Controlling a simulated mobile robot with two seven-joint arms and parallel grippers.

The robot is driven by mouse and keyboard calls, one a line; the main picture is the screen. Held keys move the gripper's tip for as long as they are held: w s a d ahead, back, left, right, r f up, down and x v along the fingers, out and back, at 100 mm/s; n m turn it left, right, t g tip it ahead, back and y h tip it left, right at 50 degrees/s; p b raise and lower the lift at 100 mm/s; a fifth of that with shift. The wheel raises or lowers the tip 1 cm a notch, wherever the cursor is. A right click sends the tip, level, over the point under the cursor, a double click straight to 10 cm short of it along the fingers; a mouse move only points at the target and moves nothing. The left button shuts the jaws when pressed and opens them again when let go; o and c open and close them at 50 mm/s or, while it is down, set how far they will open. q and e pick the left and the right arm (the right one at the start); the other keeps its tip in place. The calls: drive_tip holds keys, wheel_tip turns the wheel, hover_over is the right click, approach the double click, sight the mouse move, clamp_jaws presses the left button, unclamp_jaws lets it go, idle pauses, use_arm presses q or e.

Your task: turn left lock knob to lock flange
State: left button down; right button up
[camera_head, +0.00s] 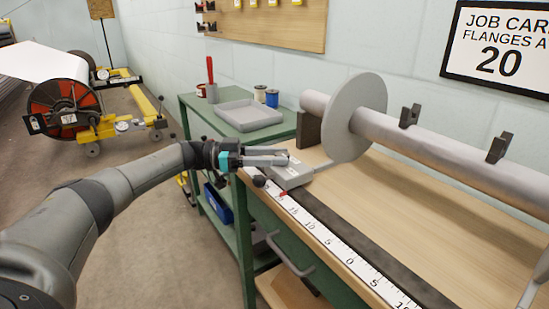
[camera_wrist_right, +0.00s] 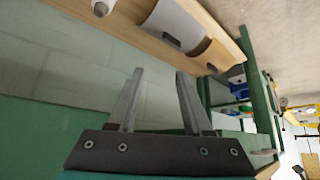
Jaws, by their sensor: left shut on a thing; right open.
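The left flange (camera_head: 355,118) is a grey disc around the long grey roll. Its arm runs down to a grey sliding block (camera_head: 292,178) at the ruler's left part. My left gripper (camera_head: 288,158) is over this block, its fingers shut on what appears to be the left lock knob, which the fingers hide. A small dark ball-shaped part (camera_head: 259,181) sticks out at the block's front-left.
A white ruler (camera_head: 335,244) and a dark rail run along the wooden bench's front edge. The roll (camera_head: 440,150) lies above the bench with dark brackets. A green side table (camera_head: 190,106) holds a grey tray (camera_head: 248,115). The wooden bench top (camera_head: 410,215) is clear.

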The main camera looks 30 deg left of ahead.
use_arm(q)
drive_tip(key=shift+d+r, duration=0.1)
drive_tip(key=shift+d, duration=0.05)
drive_tip(key=shift+c, duration=2.2)
unclamp_jaws()
drive_tip(key=b+v, duration=0.2)
drive_tip(key=v, duration=1.3)
drive_tip(key=shift+b, duration=0.3)
use_arm(e)
drive_tip(key=shift+w+a+r+t+y, duration=0.1)
drive_tip(key=shift+w+a+t+y, duration=0.4)
drive_tip(key=shift+a+t, duration=0.3)
drive_tip(key=shift+w+a+r+t+y, duration=0.1)
drive_tip(key=shift+w+a+t+y, duration=0.35)
drive_tip(key=shift+a, duration=0.45)
drive_tip(key=shift+w+a+r+t+y, duration=0.1)
drive_tip(key=shift+w+a+t+y, duration=0.25)
drive_tip(key=shift+w+a+t, duration=0.35)
drive_tip(key=shift+s+a, duration=0.15)
